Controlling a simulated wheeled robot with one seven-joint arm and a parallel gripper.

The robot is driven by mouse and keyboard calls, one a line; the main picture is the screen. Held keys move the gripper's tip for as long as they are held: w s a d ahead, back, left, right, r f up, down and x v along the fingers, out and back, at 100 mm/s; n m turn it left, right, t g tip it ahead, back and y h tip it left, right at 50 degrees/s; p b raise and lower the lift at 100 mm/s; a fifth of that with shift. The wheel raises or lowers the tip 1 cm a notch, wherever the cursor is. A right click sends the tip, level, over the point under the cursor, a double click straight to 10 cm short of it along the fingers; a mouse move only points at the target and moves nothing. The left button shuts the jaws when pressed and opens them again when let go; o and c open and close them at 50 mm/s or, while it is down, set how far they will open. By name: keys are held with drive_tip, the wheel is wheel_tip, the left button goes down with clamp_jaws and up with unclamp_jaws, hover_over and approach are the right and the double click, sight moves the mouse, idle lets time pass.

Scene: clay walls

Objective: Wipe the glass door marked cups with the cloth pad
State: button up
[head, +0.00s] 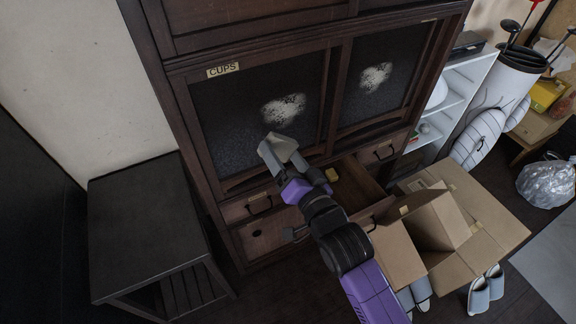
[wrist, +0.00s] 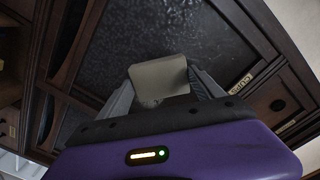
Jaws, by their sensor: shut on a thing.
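The glass door marked cups (head: 235,135) is the left of two dark panes in a brown wooden cabinet. Its CUPS label (head: 223,69) is at the top left, and it also shows in the wrist view (wrist: 240,84). A whitish smudge with dark marks (head: 283,110) is on this pane, right of its middle. My gripper (head: 287,160) is shut on the grey-beige cloth pad (head: 277,146), just below the smudge in the head view. The pad also shows between the fingers in the wrist view (wrist: 158,78). I cannot tell whether it touches the glass.
The right pane has a similar smudge (head: 375,77). Below, an open drawer (head: 357,186) juts out, with a small yellow thing (head: 331,174) near my arm. An open cardboard box (head: 440,222) stands at right, slippers (head: 486,289) beside it. A black side table (head: 140,215) stands left.

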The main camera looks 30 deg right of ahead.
sight(263, 124)
drive_tip(key=shift+w+d+b, duration=0.1)
drive_tip(key=shift+w+b, duration=0.6)
drive_tip(key=shift+w, duration=2.35)
drive_tip(key=shift+w, duration=0.95)
